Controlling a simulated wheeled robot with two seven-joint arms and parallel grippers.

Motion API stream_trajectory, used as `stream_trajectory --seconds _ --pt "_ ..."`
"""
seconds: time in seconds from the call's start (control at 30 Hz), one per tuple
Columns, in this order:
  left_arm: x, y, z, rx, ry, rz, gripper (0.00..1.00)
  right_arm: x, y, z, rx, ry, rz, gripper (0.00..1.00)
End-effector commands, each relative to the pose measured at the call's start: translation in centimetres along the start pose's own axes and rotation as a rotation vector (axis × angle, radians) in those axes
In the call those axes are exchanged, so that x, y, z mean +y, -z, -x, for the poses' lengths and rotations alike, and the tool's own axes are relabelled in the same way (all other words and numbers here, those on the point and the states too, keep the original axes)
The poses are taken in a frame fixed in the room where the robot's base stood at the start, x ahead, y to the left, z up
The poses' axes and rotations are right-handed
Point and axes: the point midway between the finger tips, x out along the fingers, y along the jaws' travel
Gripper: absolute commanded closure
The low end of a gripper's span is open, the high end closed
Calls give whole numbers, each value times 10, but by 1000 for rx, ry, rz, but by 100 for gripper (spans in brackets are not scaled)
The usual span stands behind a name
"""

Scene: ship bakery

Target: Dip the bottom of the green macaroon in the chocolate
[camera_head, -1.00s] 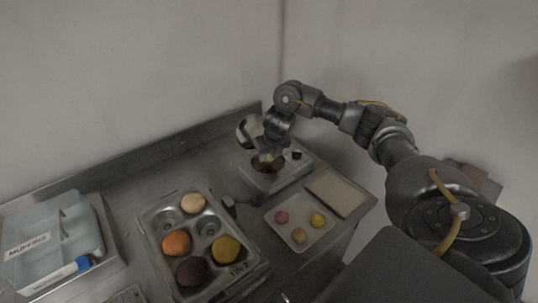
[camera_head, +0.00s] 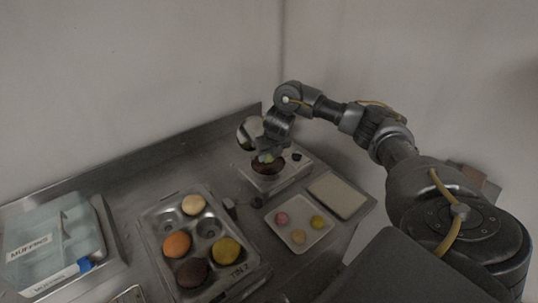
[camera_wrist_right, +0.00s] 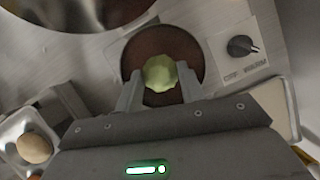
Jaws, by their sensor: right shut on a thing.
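The green macaroon (camera_wrist_right: 160,73) is between the fingers of my right gripper (camera_wrist_right: 160,90), which is shut on it. In the head view the green macaroon (camera_head: 267,158) shows as a small green patch below my right gripper (camera_head: 270,150). The chocolate (camera_wrist_right: 150,45) is a dark brown round pool in the warmer, directly behind the macaroon in the wrist view. In the head view the chocolate (camera_head: 262,168) is partly hidden by the gripper. I cannot tell whether the macaroon touches the chocolate. My left gripper is not in view.
The warmer has a black knob (camera_wrist_right: 240,46). A small tray (camera_head: 299,232) with pink and yellow macaroons and a pale flat board (camera_head: 340,195) lie in front of it. A muffin tin (camera_head: 158,222) and a blue muffin box (camera_head: 50,247) stand to the left.

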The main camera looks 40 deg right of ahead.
Motion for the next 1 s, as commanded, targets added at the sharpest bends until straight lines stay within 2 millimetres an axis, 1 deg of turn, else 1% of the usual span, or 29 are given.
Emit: stream_trajectory --seconds 0.17,0.27,0.83,1.0 --pt "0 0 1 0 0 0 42 0 0 1 0 0 0 72" --pt "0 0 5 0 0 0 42 0 -2 5 0 0 0 72" --pt "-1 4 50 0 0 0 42 0 -21 51 -1 -1 0 72" --pt "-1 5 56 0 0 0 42 0 -24 57 0 0 0 72"
